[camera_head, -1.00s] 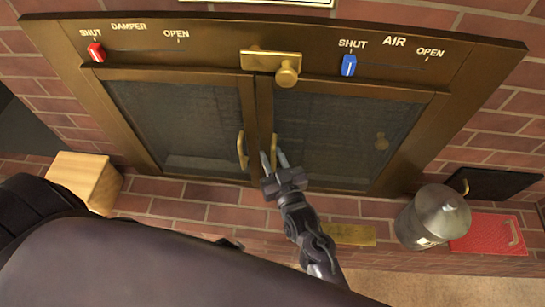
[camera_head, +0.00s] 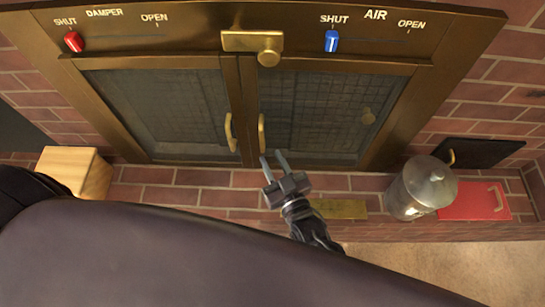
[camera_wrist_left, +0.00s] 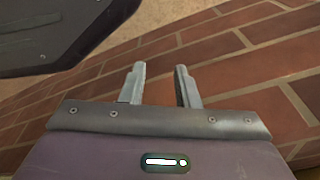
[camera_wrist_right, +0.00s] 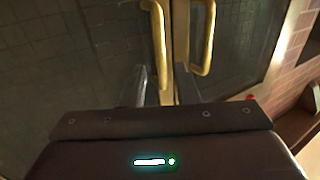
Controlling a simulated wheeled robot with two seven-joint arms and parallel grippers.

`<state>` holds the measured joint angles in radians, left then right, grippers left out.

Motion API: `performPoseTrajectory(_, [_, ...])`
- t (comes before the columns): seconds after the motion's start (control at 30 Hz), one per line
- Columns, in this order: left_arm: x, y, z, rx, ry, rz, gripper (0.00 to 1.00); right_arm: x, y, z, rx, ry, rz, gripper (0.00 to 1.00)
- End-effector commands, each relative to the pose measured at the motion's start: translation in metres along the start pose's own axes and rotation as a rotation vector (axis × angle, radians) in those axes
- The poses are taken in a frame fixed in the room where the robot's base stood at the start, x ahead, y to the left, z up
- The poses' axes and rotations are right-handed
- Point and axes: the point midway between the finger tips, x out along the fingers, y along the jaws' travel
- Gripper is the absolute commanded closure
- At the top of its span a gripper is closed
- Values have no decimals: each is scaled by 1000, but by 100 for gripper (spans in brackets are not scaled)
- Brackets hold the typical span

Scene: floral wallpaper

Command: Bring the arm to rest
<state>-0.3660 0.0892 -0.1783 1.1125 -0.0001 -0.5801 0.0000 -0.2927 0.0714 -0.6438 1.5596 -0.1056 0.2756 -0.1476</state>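My right gripper (camera_head: 272,156) is in front of the bronze fireplace doors, its two fingers apart and empty. Its tips are just below the right door's brass handle (camera_head: 261,132), and I see no contact. The left door's brass handle (camera_head: 229,132) is beside it. Both handles also show beyond the fingers in the right wrist view (camera_wrist_right: 160,40). The two mesh doors look closed. My left gripper (camera_wrist_left: 160,85) shows only in its own wrist view, fingers apart and empty, over brickwork.
A brass latch (camera_head: 267,48) sits above the doors. The red damper knob (camera_head: 74,41) and blue air knob (camera_head: 331,41) are at SHUT. A wooden block (camera_head: 75,172) stands left on the brick ledge. A metal canister (camera_head: 420,188) and red panel (camera_head: 475,201) are right.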

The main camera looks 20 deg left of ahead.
Motion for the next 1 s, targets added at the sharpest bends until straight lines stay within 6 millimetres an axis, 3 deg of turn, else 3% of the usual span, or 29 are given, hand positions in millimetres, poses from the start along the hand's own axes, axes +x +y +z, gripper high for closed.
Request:
performPoseTrajectory(0.37, [-2, 2, 10, 0, -14, 2, 72, -2, 4, 8, 1, -27, 6, 72])
performPoseTrajectory(0.47, [-7, 2, 16, 1, -18, 2, 72, -13, 15, 38, 8, -121, 27, 72])
performPoseTrajectory(0.57, [-12, 1, 27, 3, -24, 2, 72, -40, 35, 89, 28, -285, 70, 72])
performPoseTrajectory(0.67, [-19, 2, 42, 5, -32, 3, 72, -84, 56, 148, 59, -482, 124, 72])
performPoseTrajectory(0.8, [-27, 1, 62, 8, -42, 3, 72, -164, 76, 217, 121, -751, 204, 72])
performPoseTrajectory(1.0, [-41, 1, 93, 12, -56, 4, 72, -301, 82, 281, 234, -1110, 322, 72])
